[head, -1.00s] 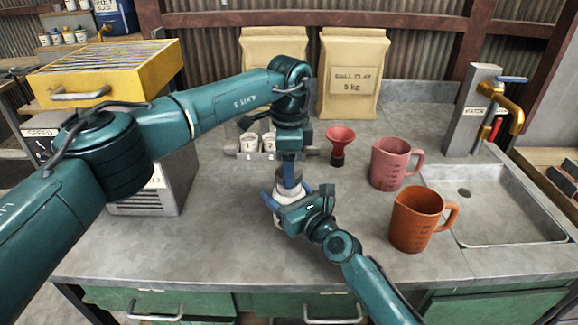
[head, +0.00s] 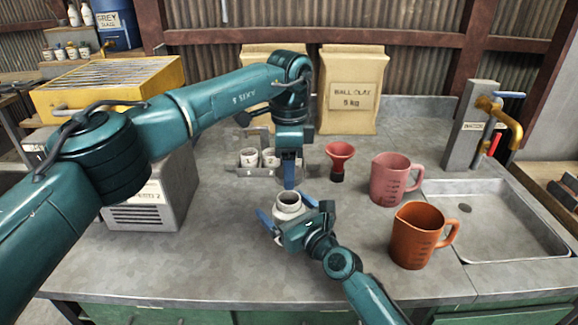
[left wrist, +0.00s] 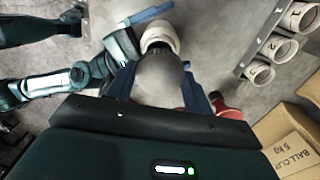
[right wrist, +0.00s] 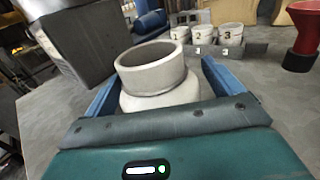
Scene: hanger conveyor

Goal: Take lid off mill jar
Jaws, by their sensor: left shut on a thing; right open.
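The mill jar (head: 288,203) is pale, upright on the worktop, with its round mouth uncovered. It also shows large in the right wrist view (right wrist: 152,75). My right gripper (head: 291,212) is open, with one blue finger on each side of the jar; I cannot tell whether they touch it. My left gripper (head: 289,178) is above and just behind the jar mouth. In the left wrist view it is shut on the rounded grey lid (left wrist: 163,78), apart from the jar. The lid is mostly hidden in the head view.
Numbered cups (head: 260,158) stand in a rack behind the jar. A red funnel (head: 339,158), a pink jug (head: 393,180) and an orange jug (head: 420,236) are to the right, before the sink (head: 500,215). The front left worktop is clear.

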